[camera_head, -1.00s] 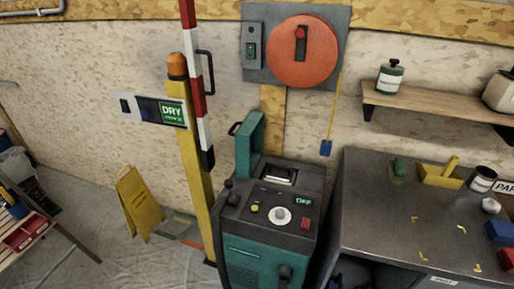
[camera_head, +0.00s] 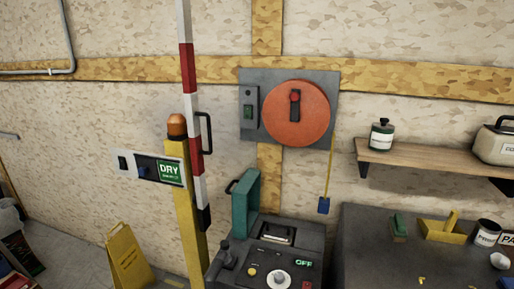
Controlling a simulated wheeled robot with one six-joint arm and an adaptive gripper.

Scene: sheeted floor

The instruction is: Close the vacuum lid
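The vacuum (camera_head: 268,262) is a dark grey and teal machine at the bottom centre, its lower part cut off by the frame edge. Its teal lid (camera_head: 246,203) stands raised, roughly upright, at the back left of the top, with a dark handle on its left side. The top panel shows a white dial (camera_head: 278,277), a yellow button and a green "OFF" display (camera_head: 303,263). My gripper is not in view.
A yellow post (camera_head: 187,215) with a red-white barrier pole (camera_head: 187,75) stands just left of the vacuum. A dark workbench (camera_head: 365,240) with small items is at right, below a wooden shelf (camera_head: 430,160). A yellow floor sign (camera_head: 128,258) stands at left.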

